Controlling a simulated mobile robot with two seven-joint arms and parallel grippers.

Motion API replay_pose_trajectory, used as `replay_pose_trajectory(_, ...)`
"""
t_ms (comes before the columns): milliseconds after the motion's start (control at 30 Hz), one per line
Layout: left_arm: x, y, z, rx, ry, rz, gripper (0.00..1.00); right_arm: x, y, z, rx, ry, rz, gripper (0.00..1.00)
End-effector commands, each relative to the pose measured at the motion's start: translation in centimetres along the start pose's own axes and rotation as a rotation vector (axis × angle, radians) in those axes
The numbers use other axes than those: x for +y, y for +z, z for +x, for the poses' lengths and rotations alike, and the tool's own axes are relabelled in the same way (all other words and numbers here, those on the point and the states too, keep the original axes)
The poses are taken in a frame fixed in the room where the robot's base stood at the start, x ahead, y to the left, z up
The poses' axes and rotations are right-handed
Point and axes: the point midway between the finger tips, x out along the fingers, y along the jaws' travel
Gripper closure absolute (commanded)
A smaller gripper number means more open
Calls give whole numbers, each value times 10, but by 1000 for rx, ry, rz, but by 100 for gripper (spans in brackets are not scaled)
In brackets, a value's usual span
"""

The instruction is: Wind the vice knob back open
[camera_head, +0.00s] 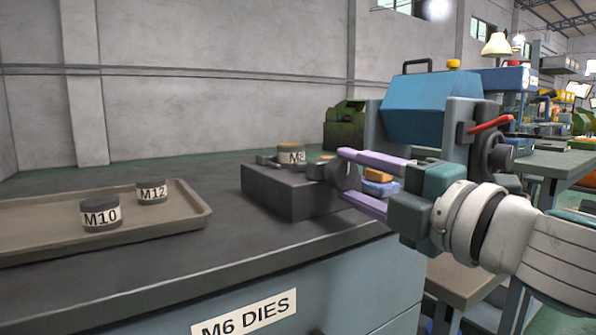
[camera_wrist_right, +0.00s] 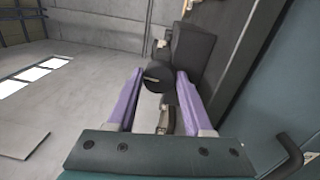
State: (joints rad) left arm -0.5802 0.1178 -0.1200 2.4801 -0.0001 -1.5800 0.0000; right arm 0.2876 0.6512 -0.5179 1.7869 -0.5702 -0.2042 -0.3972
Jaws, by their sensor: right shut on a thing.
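The vice (camera_head: 270,190) is a dark grey block on the bench top, and it also shows in the wrist view (camera_wrist_right: 190,50). A die labelled M8 (camera_head: 291,157) sits at its top. The round dark knob (camera_head: 347,174) is on the vice's right end; in the wrist view the knob (camera_wrist_right: 158,77) lies between the purple fingertips. My right gripper (camera_head: 343,174) reaches in from the right and is shut on the knob, one finger above and one below. My left gripper is not in view.
A shallow tray (camera_head: 200,222) at left holds dies labelled M10 (camera_head: 101,216) and M12 (camera_head: 151,192). Orange and blue items (camera_head: 380,180) lie behind my right fingers. A blue machine (camera_head: 430,105) stands behind my right arm. The bench front carries an M6 DIES label (camera_head: 245,315).

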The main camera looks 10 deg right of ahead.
Motion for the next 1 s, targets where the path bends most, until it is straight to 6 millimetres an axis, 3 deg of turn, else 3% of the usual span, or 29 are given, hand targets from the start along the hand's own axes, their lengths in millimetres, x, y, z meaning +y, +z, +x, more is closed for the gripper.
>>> replay_pose_trajectory(733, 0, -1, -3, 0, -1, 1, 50, 0, 0, 0, 6, 0, -88, 100)
replay_pose_trajectory(767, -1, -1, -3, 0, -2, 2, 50, 0, 0, 0, 6, 0, -88, 47)
replay_pose_trajectory(1000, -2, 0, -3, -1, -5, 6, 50, 0, 0, 0, 5, 0, -86, 20)
